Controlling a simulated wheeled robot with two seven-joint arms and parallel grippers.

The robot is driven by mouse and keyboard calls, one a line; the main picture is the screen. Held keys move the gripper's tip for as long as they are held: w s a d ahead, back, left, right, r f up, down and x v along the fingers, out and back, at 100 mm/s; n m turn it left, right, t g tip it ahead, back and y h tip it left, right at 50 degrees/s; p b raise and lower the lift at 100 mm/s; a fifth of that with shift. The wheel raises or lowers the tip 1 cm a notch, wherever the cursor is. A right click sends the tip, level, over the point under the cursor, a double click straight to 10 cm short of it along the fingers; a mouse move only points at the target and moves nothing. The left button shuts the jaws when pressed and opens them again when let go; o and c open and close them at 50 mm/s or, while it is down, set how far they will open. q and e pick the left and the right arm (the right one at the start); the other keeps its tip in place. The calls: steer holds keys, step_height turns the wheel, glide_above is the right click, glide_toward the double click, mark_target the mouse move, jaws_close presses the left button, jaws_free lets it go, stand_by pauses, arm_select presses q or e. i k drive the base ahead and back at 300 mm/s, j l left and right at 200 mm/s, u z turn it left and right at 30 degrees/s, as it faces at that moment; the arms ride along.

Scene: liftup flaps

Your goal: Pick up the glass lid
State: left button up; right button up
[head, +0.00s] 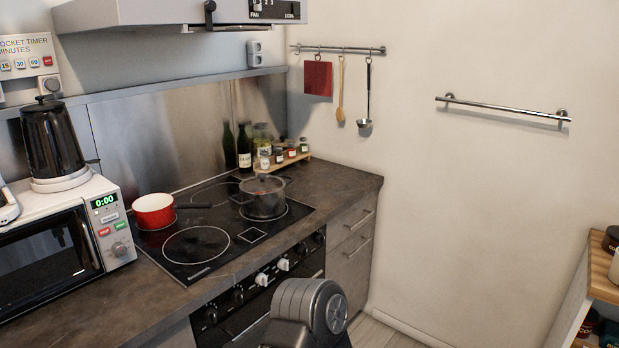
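The glass lid (262,184) appears to sit on top of a dark grey pot (265,206) with side handles. The pot stands on the right rear part of the black cooktop (197,264). The lid is small and see-through in this view, so its rim is hard to make out. A grey rounded part of my own arm rises at the bottom centre, in front of the oven. Neither of my grippers shows.
A red saucepan (154,212) stands left of the pot, its dark handle pointing toward it. Bottles and jars (265,146) stand behind the pot. A microwave (70,245) with a kettle (52,140) is at left. The range hood (180,14) hangs above.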

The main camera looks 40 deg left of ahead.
mark_target(250, 186)
steer(key=i+u, duration=0.2)
steer(key=i, duration=0.25)
steer(key=i+l+u, duration=0.2)
steer(key=i, duration=0.25)
steer(key=i+u, duration=0.15)
steer(key=u, duration=0.3)
steer(key=i+l+u, duration=0.15)
steer(key=u, duration=0.35)
steer(key=i+l+u, duration=0.15)
steer(key=u, duration=0.3)
steer(key=i+l+u, duration=0.1)
steer(key=l+u, duration=0.15)
steer(key=u, duration=0.25)
steer(key=l+u, duration=0.25)
steer(key=u, duration=0.2)
steer(key=l+u, duration=0.25)
steer(key=u, duration=0.25)
steer(key=l+u, duration=0.3)
steer(key=u, duration=0.15)
steer(key=l+u, duration=0.25)
steer(key=u, duration=0.25)
